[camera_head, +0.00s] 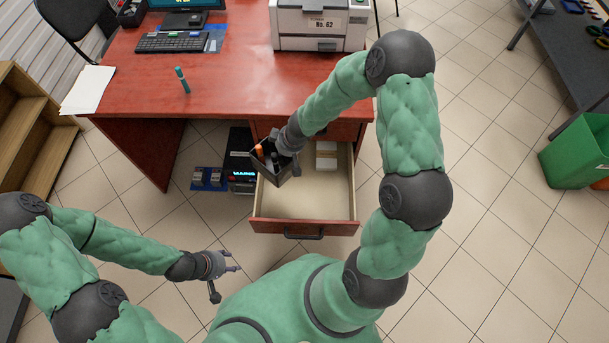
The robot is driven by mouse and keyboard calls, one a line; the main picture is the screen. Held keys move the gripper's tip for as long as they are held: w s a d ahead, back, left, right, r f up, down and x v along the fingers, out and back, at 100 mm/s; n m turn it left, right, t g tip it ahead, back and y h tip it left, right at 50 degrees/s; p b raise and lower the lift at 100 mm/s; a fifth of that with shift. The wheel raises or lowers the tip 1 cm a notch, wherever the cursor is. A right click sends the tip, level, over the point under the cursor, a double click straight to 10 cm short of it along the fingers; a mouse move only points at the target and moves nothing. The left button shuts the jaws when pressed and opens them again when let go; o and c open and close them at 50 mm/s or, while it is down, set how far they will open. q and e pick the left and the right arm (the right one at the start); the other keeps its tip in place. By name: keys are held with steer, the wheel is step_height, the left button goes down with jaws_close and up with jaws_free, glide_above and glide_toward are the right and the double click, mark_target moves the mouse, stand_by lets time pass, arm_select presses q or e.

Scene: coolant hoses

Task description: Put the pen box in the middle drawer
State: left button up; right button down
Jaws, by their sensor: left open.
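The pen box (259,165) is a small dark open box with an orange item and others inside. It is at the left edge of the open drawer (306,227), overlapping that edge in the picture. My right gripper (284,158) is at the box's right side and appears shut on it; its fingertips are mostly hidden. The drawer is pulled out below a closed upper drawer front, and most of its pale floor is bare. My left gripper (228,277) is open and empty, low above the floor, left of the drawer and well apart from it.
White boxes (326,156) lie at the back of the drawer. The red desk (240,85) carries a printer (320,25), keyboard (180,42), papers (88,90) and a teal upright object (183,80). A dark device (240,170) stands left of the drawer. A green bin (575,155) is right.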

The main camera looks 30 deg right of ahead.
steer(key=d+f+n+y+p, duration=0.1)
steer(key=d+f+n+p, duration=0.1)
steer(key=d+f+n, duration=0.35)
steer(key=n+g+y, duration=0.2)
steer(key=n, duration=0.1)
glide_above(306, 192)
step_height(306, 192, down, 15)
steer(key=shift+m, duration=0.25)
steer(key=shift+f+b, duration=1.5)
steer(key=shift+f, duration=0.55)
